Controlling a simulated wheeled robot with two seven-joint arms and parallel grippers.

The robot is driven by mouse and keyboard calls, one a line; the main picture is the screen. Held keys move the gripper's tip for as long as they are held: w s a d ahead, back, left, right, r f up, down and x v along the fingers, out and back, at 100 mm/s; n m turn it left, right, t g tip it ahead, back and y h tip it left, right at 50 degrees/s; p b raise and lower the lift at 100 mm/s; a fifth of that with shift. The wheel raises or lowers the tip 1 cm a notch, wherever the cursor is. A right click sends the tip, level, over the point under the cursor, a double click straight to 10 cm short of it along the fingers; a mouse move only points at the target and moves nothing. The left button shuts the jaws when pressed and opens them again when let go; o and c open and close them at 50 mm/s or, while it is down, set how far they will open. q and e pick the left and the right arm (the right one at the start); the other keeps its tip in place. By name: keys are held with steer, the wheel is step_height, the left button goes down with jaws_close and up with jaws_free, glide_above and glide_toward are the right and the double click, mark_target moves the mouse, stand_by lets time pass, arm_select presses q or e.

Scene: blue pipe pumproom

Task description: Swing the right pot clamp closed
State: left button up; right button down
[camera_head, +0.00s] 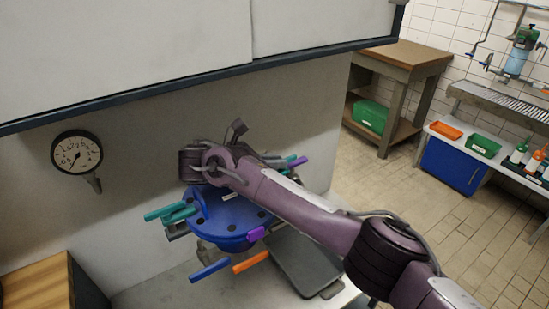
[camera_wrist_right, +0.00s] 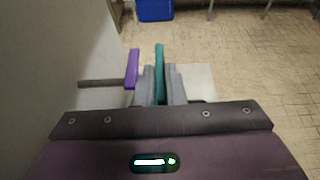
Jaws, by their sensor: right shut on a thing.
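The blue pot (camera_head: 228,215) stands by the wall in the head view, with clamp handles around its rim. My right arm reaches across its top and hides part of the lid. My right gripper (camera_head: 277,161) is at the pot's right side, partly hidden behind the arm. In the right wrist view my right gripper (camera_wrist_right: 161,88) is shut on a teal handle (camera_wrist_right: 160,58), which sticks out between the grey fingers. A purple handle (camera_wrist_right: 132,68) on a dark rod is beside it, apart from the fingers. The right clamp's exact angle is hidden. My left gripper is not in view.
Teal handles (camera_head: 165,212) stick out at the pot's left; a blue handle (camera_head: 210,269) and an orange handle (camera_head: 251,261) point forward. A dark grey plate (camera_head: 305,262) lies at the right. A gauge (camera_head: 77,152) is on the wall. The floor at right is clear.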

steer(key=shift+m+g, duration=0.3)
steer(key=shift+g, duration=0.1)
steer(key=c, duration=1.5)
jaws_free()
